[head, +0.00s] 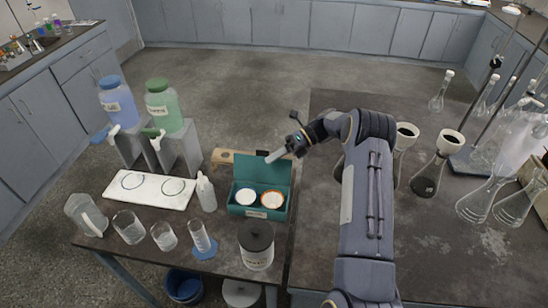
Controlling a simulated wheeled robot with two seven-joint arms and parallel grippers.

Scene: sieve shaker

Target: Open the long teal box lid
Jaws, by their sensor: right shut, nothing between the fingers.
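The teal box (238,208) stands on the left table near its right edge. Its long teal lid (250,168) is raised at the back of the box and leans upright, so the inside shows. A white round item (246,197) and an orange-rimmed white dish (272,199) sit inside. My right gripper (272,157) is shut and empty. Its tip is at the upper right part of the lid; I cannot tell whether it touches. My left gripper is not in view.
A dark lidded jar (257,245) stands in front of the box and a white squeeze bottle (206,192) to its left. Glass beakers (129,228) line the front left. Flasks (428,178) stand on the right table.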

